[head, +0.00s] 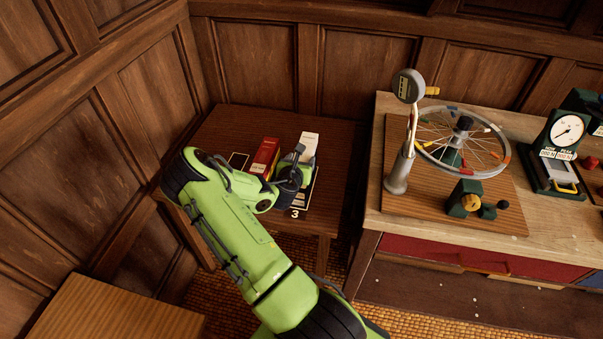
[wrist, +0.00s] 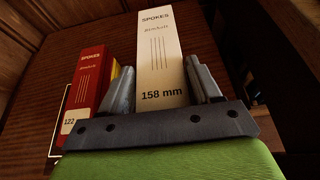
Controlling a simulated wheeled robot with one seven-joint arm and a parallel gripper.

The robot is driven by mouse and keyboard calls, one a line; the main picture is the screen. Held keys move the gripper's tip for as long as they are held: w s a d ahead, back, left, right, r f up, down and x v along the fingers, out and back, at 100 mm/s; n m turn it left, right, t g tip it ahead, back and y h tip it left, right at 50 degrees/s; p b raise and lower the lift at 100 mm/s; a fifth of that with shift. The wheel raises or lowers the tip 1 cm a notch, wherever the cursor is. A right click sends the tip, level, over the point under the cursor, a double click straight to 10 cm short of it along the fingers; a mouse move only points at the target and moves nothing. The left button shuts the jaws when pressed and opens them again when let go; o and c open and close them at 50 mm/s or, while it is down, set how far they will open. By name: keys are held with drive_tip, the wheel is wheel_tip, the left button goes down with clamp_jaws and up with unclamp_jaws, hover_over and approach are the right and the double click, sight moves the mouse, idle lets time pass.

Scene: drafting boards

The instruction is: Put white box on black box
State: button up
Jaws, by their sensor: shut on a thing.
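A tall white box (wrist: 158,60) marked SPOKES and 158 mm stands between my two fingers in the wrist view. It also shows in the head view (head: 309,143), its lower part hidden by my gripper. My gripper (wrist: 162,84) is shut on the white box, one finger on each side; it also shows in the head view (head: 296,165). A dark item (head: 299,204) with white edging and a white 3 is partly hidden under my gripper, on the small dark table. I cannot tell if it is the black box.
The small wooden table (head: 255,120) sits in a panelled corner. The workbench (head: 382,150) at right carries a wheel (head: 462,138) and gauge stand (head: 399,175).

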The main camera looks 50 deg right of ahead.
wheel_tip(320, 180, down, 5)
drive_tip(key=shift+r+b, duration=0.1)
drive_tip(key=shift+b, duration=0.75)
drive_tip(key=shift+r, duration=0.1)
drive_tip(key=o, duration=1.2)
